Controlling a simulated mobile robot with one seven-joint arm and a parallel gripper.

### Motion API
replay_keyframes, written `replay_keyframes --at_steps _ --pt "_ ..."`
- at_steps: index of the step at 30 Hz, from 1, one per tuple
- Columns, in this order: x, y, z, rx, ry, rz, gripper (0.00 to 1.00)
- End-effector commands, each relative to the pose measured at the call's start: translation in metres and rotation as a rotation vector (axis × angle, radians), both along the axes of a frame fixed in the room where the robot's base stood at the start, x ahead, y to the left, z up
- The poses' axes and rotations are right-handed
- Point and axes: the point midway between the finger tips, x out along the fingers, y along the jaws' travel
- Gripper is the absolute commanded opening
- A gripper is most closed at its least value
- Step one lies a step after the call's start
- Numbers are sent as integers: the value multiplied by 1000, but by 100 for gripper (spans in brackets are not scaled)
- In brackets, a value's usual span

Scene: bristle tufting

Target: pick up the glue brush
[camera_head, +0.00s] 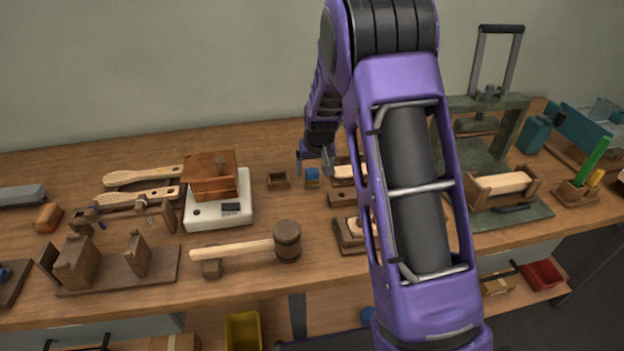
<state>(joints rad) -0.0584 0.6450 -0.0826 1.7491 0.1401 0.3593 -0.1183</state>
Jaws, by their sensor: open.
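My gripper (314,164) is open and points down over the middle of the workbench. Its two fingers show apart above a small blue block-like thing (312,177); whether they touch it I cannot tell. I cannot pick out the glue brush for sure. A green stick-like handle (592,160) and a shorter yellow one (595,178) stand tilted in a small wooden holder (572,194) at the far right, well away from my gripper. My purple arm hides part of the bench right of the gripper.
A small wooden box (278,180) sits just left of the gripper. A white scale (206,216) carries a wooden box (209,182). A mallet (287,241) lies in front. Wooden brush bodies (150,173) lie left. A green press (500,108) stands right.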

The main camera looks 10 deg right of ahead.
Motion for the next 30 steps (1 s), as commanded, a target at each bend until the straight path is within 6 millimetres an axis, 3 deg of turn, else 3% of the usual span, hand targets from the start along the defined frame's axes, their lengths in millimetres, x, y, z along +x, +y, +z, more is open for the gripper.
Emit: replay_keyframes --at_steps 6,16,30 --pt "12 2 -31 -1 1 1 85" --pt "15 2 -35 0 0 1 83" --pt "14 2 -35 0 0 1 0"
